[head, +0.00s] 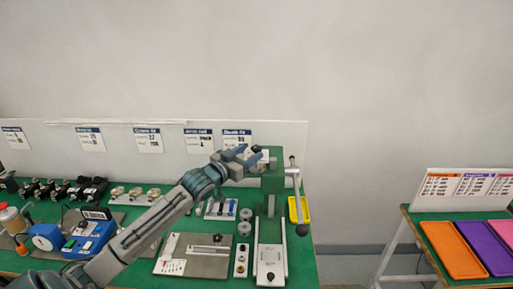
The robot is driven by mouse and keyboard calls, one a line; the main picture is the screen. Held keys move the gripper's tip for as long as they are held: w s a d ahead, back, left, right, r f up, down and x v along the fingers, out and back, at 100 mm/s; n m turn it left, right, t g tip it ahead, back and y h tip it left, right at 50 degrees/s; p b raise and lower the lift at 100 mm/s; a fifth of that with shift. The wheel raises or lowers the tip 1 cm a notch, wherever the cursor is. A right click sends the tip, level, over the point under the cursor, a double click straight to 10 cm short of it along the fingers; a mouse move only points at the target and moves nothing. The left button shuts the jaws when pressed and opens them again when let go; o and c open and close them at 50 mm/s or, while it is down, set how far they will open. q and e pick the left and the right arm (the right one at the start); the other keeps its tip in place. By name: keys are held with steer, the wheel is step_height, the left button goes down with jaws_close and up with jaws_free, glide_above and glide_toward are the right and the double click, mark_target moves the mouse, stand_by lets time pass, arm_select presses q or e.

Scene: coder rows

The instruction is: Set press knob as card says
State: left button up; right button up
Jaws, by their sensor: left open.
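The green press (270,199) stands at the right end of the green bench, with a grey lever (297,185) on its right side. My left gripper (253,154) is open at the top left of the press head. A small dark knob (257,149) shows by its fingertips; I cannot tell whether the fingers touch it. Several white cards with dark headers hang on the board behind; the rightmost card (237,136) is partly covered by my gripper. Its print is too small to read surely. My right gripper is not in view.
A yellow bin (299,210) sits right of the press. A grey plate (205,262) and two round metal parts lie to its left. A blue device (90,238) and several small fixtures stand farther left. A separate table with orange (453,249) and purple trays is at far right.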

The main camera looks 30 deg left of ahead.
mark_target(253, 150)
arm_select(q)
steer(key=shift+w+d+p, duration=0.15)
steer(key=shift+w+p, duration=0.05)
steer(key=shift+w, duration=0.95)
steer(key=shift+w+d+p, duration=0.15)
steer(key=shift+w+p, duration=0.05)
steer(key=shift+w, duration=0.9)
steer(key=c, duration=0.9)
